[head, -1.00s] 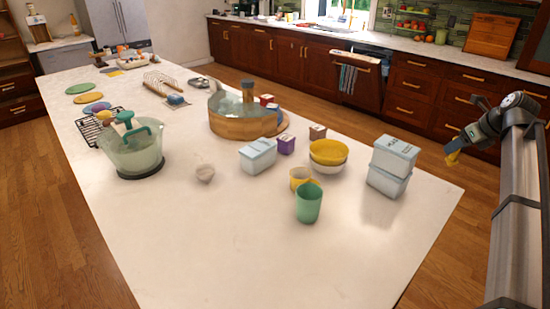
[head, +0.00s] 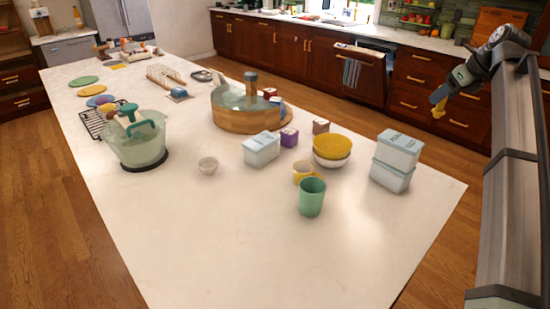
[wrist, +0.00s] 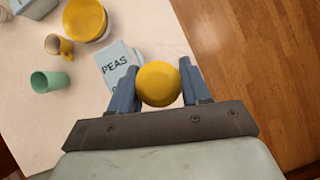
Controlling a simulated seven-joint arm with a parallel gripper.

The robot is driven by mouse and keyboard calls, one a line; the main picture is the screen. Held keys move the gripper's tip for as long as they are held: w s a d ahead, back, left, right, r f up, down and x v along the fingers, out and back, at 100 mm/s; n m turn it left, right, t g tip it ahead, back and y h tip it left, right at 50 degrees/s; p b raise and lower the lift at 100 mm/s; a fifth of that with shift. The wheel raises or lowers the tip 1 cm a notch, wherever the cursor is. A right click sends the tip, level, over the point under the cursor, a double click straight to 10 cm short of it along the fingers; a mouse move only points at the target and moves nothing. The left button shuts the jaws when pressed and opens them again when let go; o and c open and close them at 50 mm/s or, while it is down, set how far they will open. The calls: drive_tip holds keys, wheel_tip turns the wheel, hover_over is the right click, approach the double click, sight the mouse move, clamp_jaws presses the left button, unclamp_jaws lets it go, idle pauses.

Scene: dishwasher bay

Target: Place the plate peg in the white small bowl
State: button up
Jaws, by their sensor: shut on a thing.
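My gripper (head: 438,104) is at the right in the head view, raised beyond the table's right edge. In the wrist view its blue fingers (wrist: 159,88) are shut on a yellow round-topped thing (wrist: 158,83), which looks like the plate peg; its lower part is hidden. In the head view it shows as a small yellow piece (head: 438,112) below the fingers. A larger white bowl (head: 331,161) sits under a yellow bowl (head: 333,146).
Stacked pale containers (head: 393,160) stand nearest my gripper; the wrist view shows their "PEAS" lid (wrist: 117,66). A green cup (head: 312,196), yellow mug (head: 303,172), lidded box (head: 261,149) and round wooden tub (head: 245,118) stand between. The white table's front (head: 230,245) is clear.

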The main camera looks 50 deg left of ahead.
drive_tip(key=s+a+n+g, duration=0.1)
drive_tip(key=s+a, duration=0.3)
drive_tip(key=a, duration=0.4)
drive_tip(key=s+a+n, duration=0.2)
drive_tip(key=s+a, duration=0.2)
drive_tip(key=a, duration=0.4)
drive_tip(key=n+g+h, duration=0.1)
drive_tip(key=n+g, duration=0.3)
drive_tip(key=n, duration=0.3)
hover_over(200, 162)
drive_tip(key=w+d, duration=0.2)
drive_tip(key=d, duration=0.1)
drive_tip(key=shift+s+a+f, duration=0.1)
drive_tip(key=shift+a+f, duration=0.05)
drive_tip(key=shift+f, duration=5.1)
drive_tip(key=shift+s+a+f, duration=0.1)
drive_tip(key=shift+f, duration=5.15)
drive_tip(key=shift+f, duration=0.15)
drive_tip(key=o, duration=1.1)
drive_tip(key=shift+c, duration=0.2)
